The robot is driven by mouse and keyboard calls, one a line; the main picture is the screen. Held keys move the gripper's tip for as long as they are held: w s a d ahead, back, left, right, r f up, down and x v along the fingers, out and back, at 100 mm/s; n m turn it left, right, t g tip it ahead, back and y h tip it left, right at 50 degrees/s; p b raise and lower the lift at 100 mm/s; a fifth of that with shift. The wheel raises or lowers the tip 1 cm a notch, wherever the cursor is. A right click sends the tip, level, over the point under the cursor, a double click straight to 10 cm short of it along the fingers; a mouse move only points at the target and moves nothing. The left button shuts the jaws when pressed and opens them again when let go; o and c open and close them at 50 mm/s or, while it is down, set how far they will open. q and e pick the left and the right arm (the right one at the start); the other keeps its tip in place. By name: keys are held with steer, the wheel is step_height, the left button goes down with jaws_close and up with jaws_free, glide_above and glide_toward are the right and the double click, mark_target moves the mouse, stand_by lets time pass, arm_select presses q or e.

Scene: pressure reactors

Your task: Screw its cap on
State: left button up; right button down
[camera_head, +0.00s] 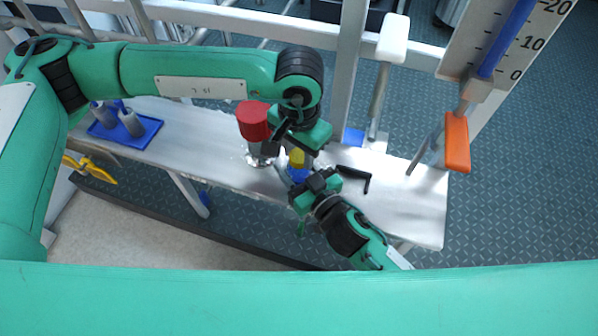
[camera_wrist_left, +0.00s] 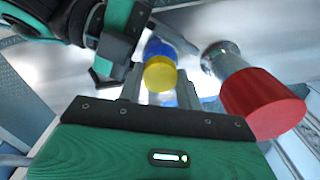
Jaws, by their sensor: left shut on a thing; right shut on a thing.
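A yellow cap (camera_head: 297,156) sits over a blue vessel (camera_head: 299,174) near the middle of the bench. My left gripper (camera_head: 293,149) comes down from above and is shut on the cap. In the left wrist view the yellow cap (camera_wrist_left: 160,75) shows between its two fingers, with the blue vessel (camera_wrist_left: 160,48) beyond it. My right gripper (camera_head: 304,180) reaches in from the front right and is shut on the blue vessel. It also shows at the upper left of the left wrist view (camera_wrist_left: 125,45). I cannot tell how far the cap is threaded on.
A vessel with a large red top (camera_head: 254,121) stands close to the left. A black angled tool (camera_head: 355,177) lies on the bench (camera_head: 410,205) to the right. A blue tray (camera_head: 145,139) with grey cylinders is at far left. An orange-handled lever (camera_head: 457,143) stands right.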

arm_select(q)
steer(key=o, duration=1.2)
steer(key=shift+c, duration=0.2)
step_height(320, 180, up, 12)
arm_select(e)
steer(key=c, duration=0.6)
jaws_free()
steer(key=shift+o, duration=0.2)
steer(key=shift+s, duration=0.1)
arm_select(q)
steer(key=shift+f, duration=0.1)
arm_select(e)
steer(key=v, duration=1.3)
steer(key=shift+s+d, duration=0.2)
steer(key=shift+d, duration=0.15)
